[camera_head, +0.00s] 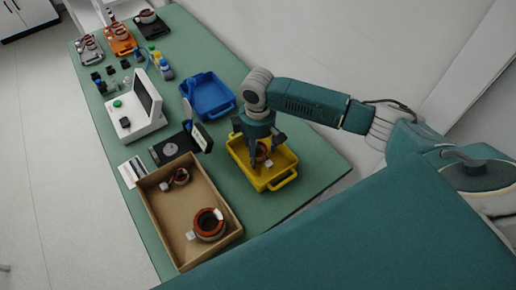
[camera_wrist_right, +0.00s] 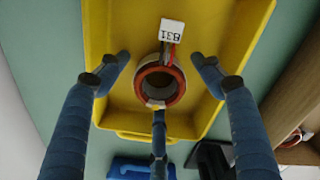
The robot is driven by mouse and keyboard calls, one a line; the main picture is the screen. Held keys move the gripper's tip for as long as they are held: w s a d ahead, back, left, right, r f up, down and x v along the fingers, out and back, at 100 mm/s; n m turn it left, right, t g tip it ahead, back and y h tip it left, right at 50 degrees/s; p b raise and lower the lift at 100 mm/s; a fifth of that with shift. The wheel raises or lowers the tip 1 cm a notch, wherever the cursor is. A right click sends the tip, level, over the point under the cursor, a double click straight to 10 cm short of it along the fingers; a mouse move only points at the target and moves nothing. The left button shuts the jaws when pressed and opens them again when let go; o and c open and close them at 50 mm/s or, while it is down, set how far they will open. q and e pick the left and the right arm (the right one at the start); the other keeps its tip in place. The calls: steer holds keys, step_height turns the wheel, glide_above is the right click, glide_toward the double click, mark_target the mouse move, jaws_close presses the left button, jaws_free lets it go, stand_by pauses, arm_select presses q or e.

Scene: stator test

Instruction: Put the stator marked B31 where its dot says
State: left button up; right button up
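The stator marked B31 (camera_wrist_right: 178,86) is a reddish-brown ring with a dark bore and a white tag (camera_wrist_right: 172,31) on short wires. A small yellow mark shows on its lower rim. It sits inside the yellow tray (camera_head: 268,184), whose floor also fills much of the right wrist view (camera_wrist_right: 210,28). My right gripper (camera_head: 261,156) points down into this tray. In the right wrist view its fingers (camera_wrist_right: 160,62) are spread around the stator, with gaps at both sides; the lower finger overlaps its edge, and contact cannot be told. My left gripper is not in view.
A cardboard box (camera_head: 156,215) with two stators stands in front. A blue tray (camera_head: 228,108) lies behind the yellow one. A white device with a screen (camera_head: 136,110), a black scale-like unit (camera_head: 160,156) and bottles (camera_head: 165,70) occupy the left side.

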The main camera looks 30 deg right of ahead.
step_height(320, 180, up, 12)
steer(key=b, duration=0.1)
steer(key=shift+r+b, duration=0.15)
steer(key=shift+b, duration=0.15)
stand_by(0.7)
